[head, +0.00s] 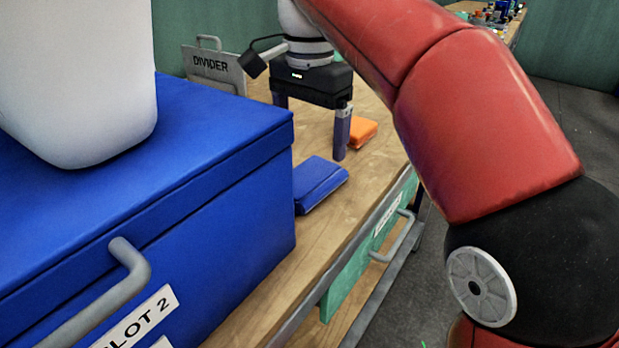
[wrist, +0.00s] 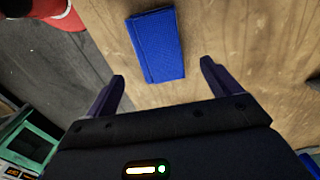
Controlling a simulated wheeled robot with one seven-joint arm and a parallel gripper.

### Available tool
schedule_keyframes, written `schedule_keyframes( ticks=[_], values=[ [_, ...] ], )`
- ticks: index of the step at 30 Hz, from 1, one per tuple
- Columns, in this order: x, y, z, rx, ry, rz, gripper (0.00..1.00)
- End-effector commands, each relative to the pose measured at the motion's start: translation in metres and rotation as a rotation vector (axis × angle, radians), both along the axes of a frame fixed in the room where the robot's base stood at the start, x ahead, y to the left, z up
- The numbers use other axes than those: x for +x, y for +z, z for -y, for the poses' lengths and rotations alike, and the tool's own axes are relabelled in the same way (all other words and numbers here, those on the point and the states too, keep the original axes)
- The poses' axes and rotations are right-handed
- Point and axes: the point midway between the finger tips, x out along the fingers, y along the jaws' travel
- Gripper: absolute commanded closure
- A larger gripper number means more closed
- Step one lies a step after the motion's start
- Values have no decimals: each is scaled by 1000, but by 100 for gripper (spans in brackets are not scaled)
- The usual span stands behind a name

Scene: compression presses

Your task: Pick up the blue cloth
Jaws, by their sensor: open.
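The blue cloth (head: 318,183) lies folded flat on the wooden bench, just right of the large blue box in the head view. In the wrist view the blue cloth (wrist: 157,46) lies ahead of the fingertips, whole and uncovered. My gripper (head: 312,128) is open and empty above the bench, beyond the cloth in the head view. In the wrist view my gripper (wrist: 162,68) has its two fingers spread wide, with bare wood between them. The fingers do not touch the cloth.
An orange folded item (head: 362,131) lies just right of my gripper. The blue box (head: 222,225) with a grey handle takes up the left. A divider sign (head: 214,66) stands behind. The bench's front edge, with a green drawer (head: 350,283), is close to the cloth's right.

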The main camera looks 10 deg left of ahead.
Motion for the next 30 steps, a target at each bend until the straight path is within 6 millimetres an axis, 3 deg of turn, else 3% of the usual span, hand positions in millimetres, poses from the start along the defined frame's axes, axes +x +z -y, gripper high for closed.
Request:
schedule_keyframes(
  ticks=[15,25,30],
  values=[
    [-1,-68,-2,-1,-2,-2,11],
    [0,-74,-2,1,-1,0,11],
    [0,-74,-2,1,-1,0,32]
  ],
)
